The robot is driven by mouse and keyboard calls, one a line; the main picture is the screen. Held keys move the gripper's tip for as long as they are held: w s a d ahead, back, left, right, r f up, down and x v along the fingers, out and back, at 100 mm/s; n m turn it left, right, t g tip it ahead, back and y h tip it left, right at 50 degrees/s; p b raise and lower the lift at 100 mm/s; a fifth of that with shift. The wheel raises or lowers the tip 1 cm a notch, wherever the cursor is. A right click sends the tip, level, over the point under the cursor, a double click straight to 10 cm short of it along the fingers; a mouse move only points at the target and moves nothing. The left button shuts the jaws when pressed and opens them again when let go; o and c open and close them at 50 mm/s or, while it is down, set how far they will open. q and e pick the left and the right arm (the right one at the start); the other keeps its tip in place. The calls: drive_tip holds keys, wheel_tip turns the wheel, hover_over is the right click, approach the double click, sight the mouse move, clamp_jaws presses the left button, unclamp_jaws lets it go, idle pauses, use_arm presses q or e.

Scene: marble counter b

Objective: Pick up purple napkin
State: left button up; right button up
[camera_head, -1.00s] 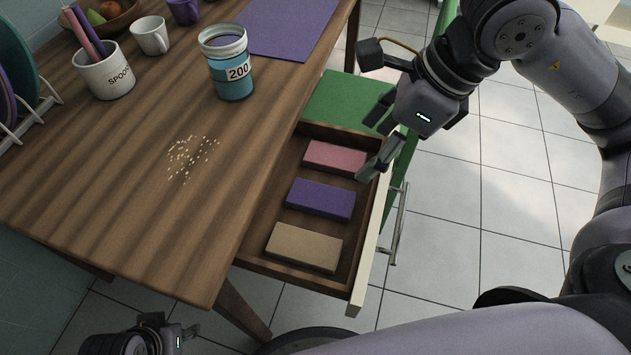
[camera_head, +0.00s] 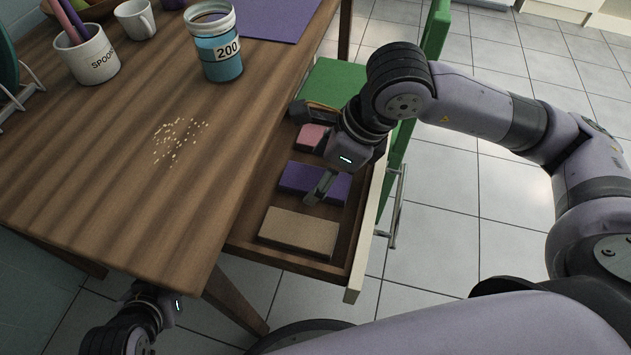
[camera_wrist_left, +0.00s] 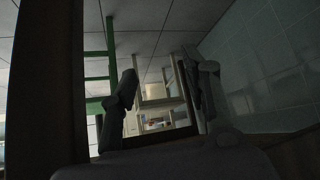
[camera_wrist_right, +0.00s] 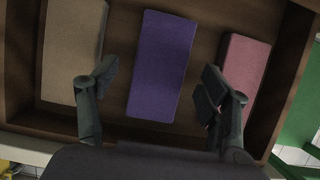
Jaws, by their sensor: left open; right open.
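The purple napkin (camera_head: 301,180) lies flat in the open drawer (camera_head: 343,265), between the beige and pink ones. In the right wrist view the purple napkin (camera_wrist_right: 162,65) is fully visible, ahead of and between the two fingers. My right gripper (camera_head: 308,155) is open and empty above the drawer, with its fingers over the purple and pink napkins and partly hiding both in the head view. It also shows in the right wrist view (camera_wrist_right: 155,90). My left gripper (camera_head: 150,325) is low at the table's near left end; the left wrist view shows it open and empty (camera_wrist_left: 165,95).
The drawer also holds a beige napkin (camera_head: 299,232) and a pink napkin (camera_head: 312,137). A green chair (camera_head: 345,82) stands just beyond. On the wooden table (camera_head: 120,180) are a teal jar (camera_head: 217,50), a spoon mug (camera_head: 90,58) and crumbs (camera_head: 178,140). Tiled floor is clear at right.

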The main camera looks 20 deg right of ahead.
drive_tip(key=shift+w+a+f, duration=0.15)
drive_tip(key=shift+f, duration=0.55)
drive_tip(key=shift+c, duration=0.2)
drive_tip(key=c, duration=1.1)
